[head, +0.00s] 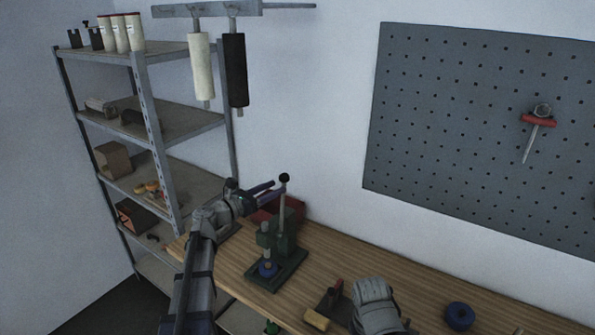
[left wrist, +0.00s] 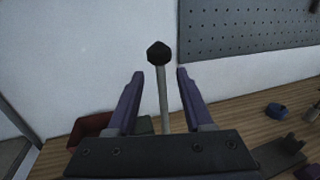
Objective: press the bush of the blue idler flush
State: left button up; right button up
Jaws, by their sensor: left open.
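The green arbor press (head: 284,246) stands on the wooden bench, its lever (head: 282,208) upright with a black ball knob (head: 284,178). The blue idler (head: 267,269) sits on the press base under the ram; its bush is too small to tell how far it is seated. My left gripper (head: 276,187) is open at the top of the lever. In the left wrist view the lever rod (left wrist: 163,100) stands between the two purple fingers (left wrist: 158,78), with the knob (left wrist: 159,53) just beyond the tips. I cannot tell whether either finger touches it. My right gripper is not in view.
A red bin (head: 266,207) stands behind the press. A metal shelf (head: 150,130) stands at left.

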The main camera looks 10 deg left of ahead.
aim_at(285, 183)
pick_arm(q)
jog(key=x, duration=0.7)
jog(key=shift+w+d, duration=0.2)
jog(key=shift+w, duration=0.1)
jog(key=c, duration=0.8)
grip_shut()
jog(key=shift+w+a, duration=0.1)
dwell(0.5)
